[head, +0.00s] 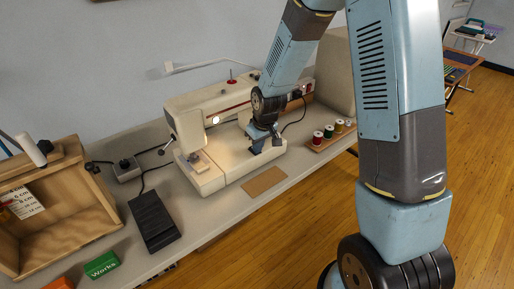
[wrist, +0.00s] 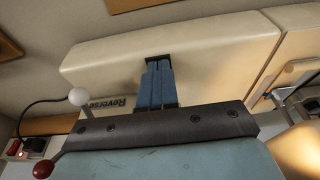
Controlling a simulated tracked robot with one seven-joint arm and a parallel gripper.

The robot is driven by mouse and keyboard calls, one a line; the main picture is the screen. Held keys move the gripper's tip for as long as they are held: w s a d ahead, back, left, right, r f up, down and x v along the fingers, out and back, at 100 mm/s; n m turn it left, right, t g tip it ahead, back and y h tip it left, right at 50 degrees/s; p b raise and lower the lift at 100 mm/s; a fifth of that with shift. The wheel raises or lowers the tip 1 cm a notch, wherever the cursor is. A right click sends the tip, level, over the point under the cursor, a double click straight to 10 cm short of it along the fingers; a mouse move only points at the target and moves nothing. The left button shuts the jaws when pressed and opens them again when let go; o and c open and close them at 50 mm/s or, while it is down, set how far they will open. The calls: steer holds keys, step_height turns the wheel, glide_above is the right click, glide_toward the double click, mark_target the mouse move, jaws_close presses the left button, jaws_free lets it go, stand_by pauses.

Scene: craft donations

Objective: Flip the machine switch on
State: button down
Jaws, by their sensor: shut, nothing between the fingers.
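The white sewing machine (head: 207,106) stands on the grey table, its lamp lit near the needle. Its pale body (wrist: 200,48), with a "Reverse" label (wrist: 107,104), fills much of the wrist view. My gripper (head: 275,140) is shut and empty, low in front of the machine's right part. Its blue fingers (wrist: 158,62) sit together before the pale body; I cannot tell whether they touch it. A small red-lit fitting (wrist: 14,147) with a black cord shows at the wrist view's lower left. It seems to match the dark fitting (head: 296,94) at the machine's right end. Its switch position is unclear.
A white-ball lever (wrist: 78,97) and a red ball (wrist: 42,169) show beside my gripper. Thread spools (head: 329,132) stand in a tray at right. A grey control box (head: 126,169), black pedal (head: 154,221), wooden box (head: 62,232) and green box (head: 101,264) lie left.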

steer(key=shift+w+a+r, duration=0.25)
steer(key=shift+w, duration=0.1)
steer(key=shift+r, duration=0.55)
steer(key=s+d+v, duration=0.1)
steer(key=v, duration=1.1)
steer(key=shift+s, duration=0.35)
steer(key=shift+d, duration=0.1)
steer(key=s+d+r+m+t, duration=0.1)
steer(key=s+d+r+m, duration=0.2)
steer(key=s+d+r, duration=0.5)
steer(key=s+d+r+m+t+h, duration=0.1)
steer(key=s+d+r+m+t, duration=0.1)
steer(key=s+d+r, duration=0.5)
steer(key=s+r+m, duration=0.1)
steer(key=s+r, duration=0.2)
steer(key=s, duration=0.4)
steer(key=shift+s+d+m+h, duration=0.15)
steer(key=shift+d+m+h, duration=0.15)
steer(key=shift+d+m, duration=0.1)
